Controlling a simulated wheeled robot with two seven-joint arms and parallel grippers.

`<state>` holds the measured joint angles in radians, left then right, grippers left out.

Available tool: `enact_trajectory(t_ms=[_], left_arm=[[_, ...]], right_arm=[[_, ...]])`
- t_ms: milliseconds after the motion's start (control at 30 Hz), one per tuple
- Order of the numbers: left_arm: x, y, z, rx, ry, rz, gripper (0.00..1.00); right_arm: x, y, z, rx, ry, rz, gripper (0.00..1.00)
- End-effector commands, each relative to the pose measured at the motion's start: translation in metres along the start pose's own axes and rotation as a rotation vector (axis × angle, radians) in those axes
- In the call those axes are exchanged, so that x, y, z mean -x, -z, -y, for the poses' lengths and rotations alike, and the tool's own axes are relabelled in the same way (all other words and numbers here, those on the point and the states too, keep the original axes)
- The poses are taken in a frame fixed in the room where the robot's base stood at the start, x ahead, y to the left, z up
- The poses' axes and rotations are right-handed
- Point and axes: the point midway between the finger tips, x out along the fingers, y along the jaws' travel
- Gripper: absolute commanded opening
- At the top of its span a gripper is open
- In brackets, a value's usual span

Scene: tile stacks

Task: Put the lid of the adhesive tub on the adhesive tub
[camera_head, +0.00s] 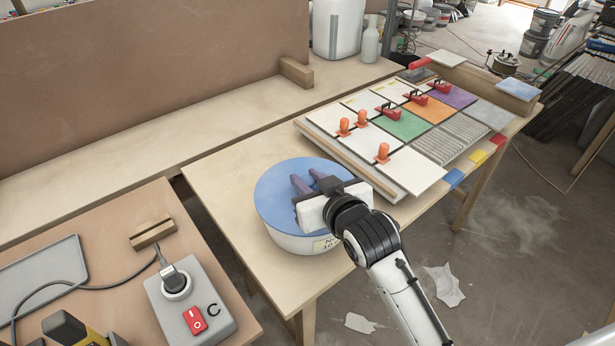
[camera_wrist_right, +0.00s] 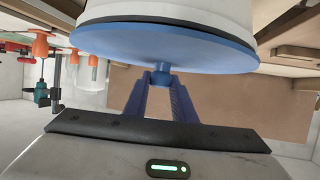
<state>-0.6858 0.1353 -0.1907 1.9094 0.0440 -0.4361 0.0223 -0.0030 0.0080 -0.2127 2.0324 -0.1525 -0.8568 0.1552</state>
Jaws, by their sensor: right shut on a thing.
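The adhesive tub (camera_head: 290,242) is a round white tub with a label, upright near the left end of the wooden table. The blue round lid (camera_head: 279,205) lies level over its mouth. My right gripper (camera_head: 305,186) is above the lid, its fingers shut on the lid's small knob. In the right wrist view, which looks upside down, the fingers (camera_wrist_right: 161,80) close around the blue knob under the lid (camera_wrist_right: 165,46). A thin dark line runs between lid and tub (camera_wrist_right: 165,10); I cannot tell whether they touch all round. My left gripper is not in view.
A board of tile samples (camera_head: 404,125) with orange and red handled clamps lies right of the tub. A grey box with a red switch (camera_head: 191,305) stands on the left bench. Bare tabletop (camera_head: 222,182) surrounds the tub's left side.

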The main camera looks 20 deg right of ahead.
Motion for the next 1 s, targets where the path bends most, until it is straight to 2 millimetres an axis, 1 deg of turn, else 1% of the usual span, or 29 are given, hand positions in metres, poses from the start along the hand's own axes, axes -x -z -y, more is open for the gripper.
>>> enact_trajectory(t_ms=[967,1000], left_arm=[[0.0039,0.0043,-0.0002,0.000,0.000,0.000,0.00],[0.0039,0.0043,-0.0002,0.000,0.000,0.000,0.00]], right_arm=[[-0.0014,-0.0026,0.0000,-0.001,0.000,-0.001,0.00],[-0.0014,-0.0026,0.0000,0.000,0.000,-0.001,0.29]])
